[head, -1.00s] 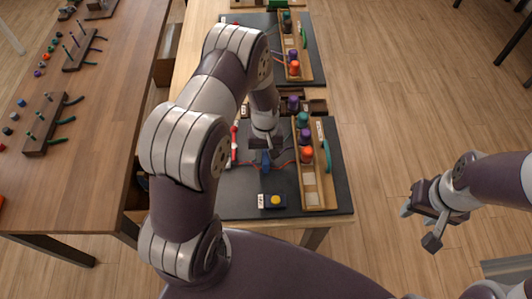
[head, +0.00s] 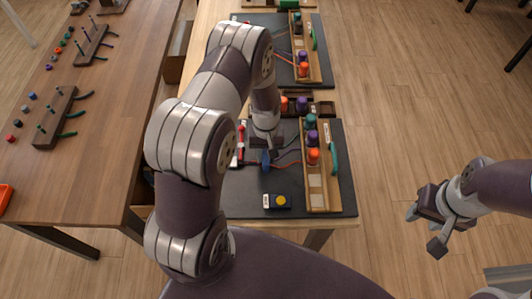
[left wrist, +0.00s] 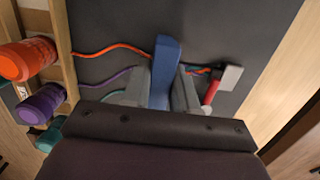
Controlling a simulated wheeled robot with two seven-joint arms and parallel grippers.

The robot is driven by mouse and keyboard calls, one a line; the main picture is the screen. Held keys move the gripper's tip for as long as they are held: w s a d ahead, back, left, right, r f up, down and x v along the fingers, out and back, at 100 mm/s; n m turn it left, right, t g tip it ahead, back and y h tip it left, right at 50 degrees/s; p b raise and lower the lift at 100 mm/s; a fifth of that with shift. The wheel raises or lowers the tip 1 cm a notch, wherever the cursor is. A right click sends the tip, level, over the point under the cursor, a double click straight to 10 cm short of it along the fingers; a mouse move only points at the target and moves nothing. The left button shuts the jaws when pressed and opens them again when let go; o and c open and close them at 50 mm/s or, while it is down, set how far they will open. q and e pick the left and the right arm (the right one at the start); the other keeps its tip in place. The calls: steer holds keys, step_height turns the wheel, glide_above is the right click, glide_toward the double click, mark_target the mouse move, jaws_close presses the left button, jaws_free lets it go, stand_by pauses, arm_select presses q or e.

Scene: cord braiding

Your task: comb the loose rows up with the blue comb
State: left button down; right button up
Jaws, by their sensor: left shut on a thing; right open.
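My left gripper (head: 266,143) is shut on the blue comb (head: 265,160) over the dark board (head: 240,200). In the left wrist view the comb (left wrist: 163,70) stands up between the two fingers. An orange cord (left wrist: 112,50), a purple cord (left wrist: 104,80) and a teal cord run from the spools to the comb and fingers. Short orange and blue ends show past them beside a red and grey piece (left wrist: 222,83). The braided rows are mostly hidden behind comb and fingers. My right gripper (head: 424,223) is open and empty, off the table to the right.
A wooden rack (head: 323,195) holds teal, purple and orange spools (head: 313,156), with a green handle (head: 334,158) beside it. A second board (head: 265,40) lies behind. A side table (head: 110,130) stands left.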

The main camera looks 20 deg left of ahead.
arm_select(q)
steer(key=r+p, duration=0.2)
steer(key=r, duration=0.1)
steer(key=r+p, duration=0.2)
steer(key=r, duration=0.1)
steer(key=d+r+p, duration=0.1)
steer(key=r+p, duration=0.2)
steer(key=shift+w, duration=0.2)
steer(key=shift+f, duration=0.15)
steer(key=w+m+b, duration=0.1)
steer(key=w+d+m+b, duration=0.1)
steer(key=m+b, duration=0.1)
steer(key=w+d+r+m+b, duration=0.1)
steer(key=m, duration=0.1)
steer(key=shift+w+y, duration=0.3)
steer(key=shift+w, duration=0.05)
steer(key=shift+a, duration=0.1)
